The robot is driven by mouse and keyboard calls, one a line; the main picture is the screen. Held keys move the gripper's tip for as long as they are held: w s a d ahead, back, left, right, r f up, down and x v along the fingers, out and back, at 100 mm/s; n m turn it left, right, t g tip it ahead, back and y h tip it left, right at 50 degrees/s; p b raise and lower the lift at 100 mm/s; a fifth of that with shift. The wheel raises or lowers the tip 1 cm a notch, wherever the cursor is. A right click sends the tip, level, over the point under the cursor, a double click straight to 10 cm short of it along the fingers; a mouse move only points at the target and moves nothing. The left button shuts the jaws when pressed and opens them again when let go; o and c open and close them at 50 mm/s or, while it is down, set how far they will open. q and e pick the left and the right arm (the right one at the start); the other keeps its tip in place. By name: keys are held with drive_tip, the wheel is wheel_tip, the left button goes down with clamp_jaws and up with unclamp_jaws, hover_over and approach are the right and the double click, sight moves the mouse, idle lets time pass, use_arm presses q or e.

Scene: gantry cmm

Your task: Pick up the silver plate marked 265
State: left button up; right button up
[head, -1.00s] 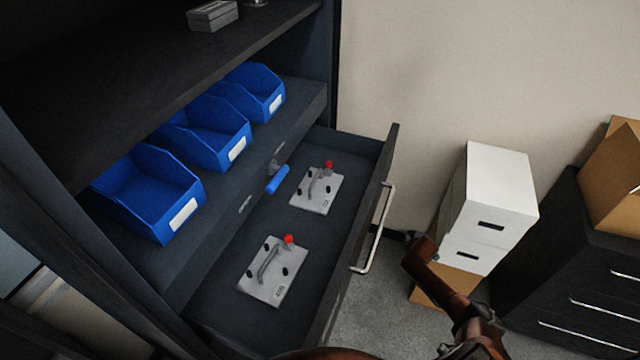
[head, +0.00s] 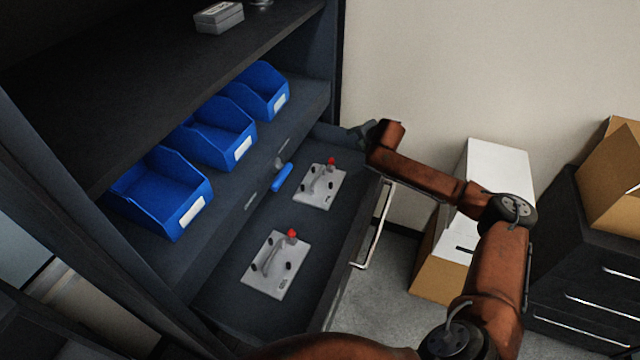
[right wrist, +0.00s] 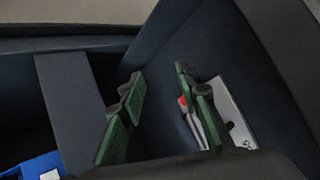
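Two silver plates lie in the open drawer, each with a grey handle, dark knobs and a red ball. One is nearer (head: 262,285) and one farther (head: 312,200); I cannot read either label clearly in the head view. My right gripper (head: 362,133) is above the far end of the drawer, apart from both plates. In the right wrist view its green fingers (right wrist: 160,88) are spread with nothing between them. A plate (right wrist: 234,112) shows behind the right finger there, its label partly cut off. My left gripper is not in view.
The drawer (head: 225,310) has a metal handle (head: 372,240) on its front. Several blue bins (head: 160,190) stand on the shelf above it, and a blue cylinder (head: 282,177) lies near the drawer's back. White boxes (head: 500,165) and a dark cabinet (head: 575,260) stand to the right.

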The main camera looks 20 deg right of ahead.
sight(319, 174)
drive_tip(key=s+a+f+n+g+y, duration=0.1)
drive_tip(key=s+a+f+n, duration=0.15)
drive_tip(key=a, duration=0.45)
drive_tip(key=s+a+f+n+g+y, duration=0.1)
drive_tip(key=a+f+n, duration=0.1)
drive_tip(key=a+f, duration=0.35)
drive_tip(key=shift+m, duration=0.25)
drive_tip(key=w+f, duration=0.1)
drive_tip(key=w+a+f, duration=0.1)
drive_tip(key=w+a+f+p, duration=0.1)
drive_tip(key=w, duration=0.1)
drive_tip(key=shift+f, duration=0.35)
drive_tip(key=shift+w+f, duration=0.1)
drive_tip(key=shift+f, duration=0.2)
drive_tip(key=shift+c, duration=0.2)
clamp_jaws()
drive_tip(key=shift+r, duration=0.2)
